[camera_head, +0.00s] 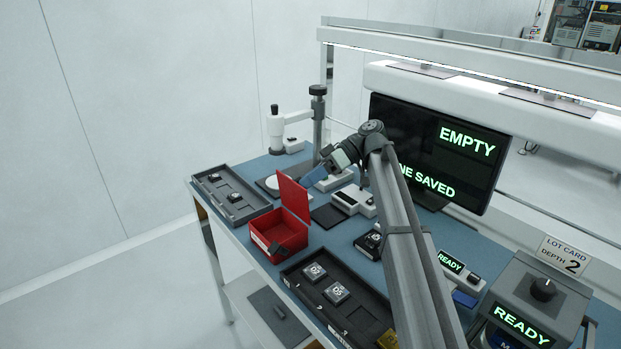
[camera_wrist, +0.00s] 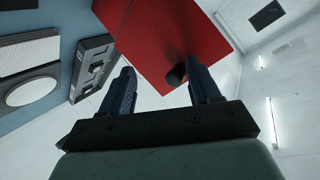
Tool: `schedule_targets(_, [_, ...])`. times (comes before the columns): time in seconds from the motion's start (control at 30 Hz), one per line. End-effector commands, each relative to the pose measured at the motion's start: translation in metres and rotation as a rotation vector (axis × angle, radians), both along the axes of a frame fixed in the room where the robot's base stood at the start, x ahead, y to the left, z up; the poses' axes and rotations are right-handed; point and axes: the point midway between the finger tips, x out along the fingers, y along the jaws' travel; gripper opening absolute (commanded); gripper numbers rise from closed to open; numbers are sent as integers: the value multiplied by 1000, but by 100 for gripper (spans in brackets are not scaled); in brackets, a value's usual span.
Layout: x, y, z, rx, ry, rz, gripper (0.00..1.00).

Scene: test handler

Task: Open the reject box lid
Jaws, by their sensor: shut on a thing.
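The red reject box (camera_head: 279,236) stands on the blue bench with its top open. Its red lid (camera_head: 292,196) is raised to nearly upright along the right side of the box. My gripper (camera_head: 304,182) reaches in from the right and is at the lid's outer face. In the wrist view, my gripper's two fingers (camera_wrist: 162,80) point at the red lid (camera_wrist: 165,35). The lid's dark knob (camera_wrist: 176,75) shows between them, close to the right finger. I take the gripper as shut on this knob, though a gap shows at the left finger.
A dark tray (camera_head: 232,195) lies left of the box. Another tray (camera_head: 335,300) with several marked parts lies in front. A microscope-like stand (camera_head: 318,120) rises behind my gripper. A monitor (camera_head: 435,150) stands at the right, behind my arm.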

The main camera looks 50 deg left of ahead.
Motion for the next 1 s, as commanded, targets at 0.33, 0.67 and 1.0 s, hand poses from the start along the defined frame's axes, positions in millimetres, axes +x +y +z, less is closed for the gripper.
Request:
schedule_targets(0.33, [2, 0, -3, -5, -9, -7, 48])
schedule_targets(0.67, [3, 1, 18, -2, -9, -6, 48])
schedule_targets(1.0, [2, -1, 75, 2, -6, -4, 48])
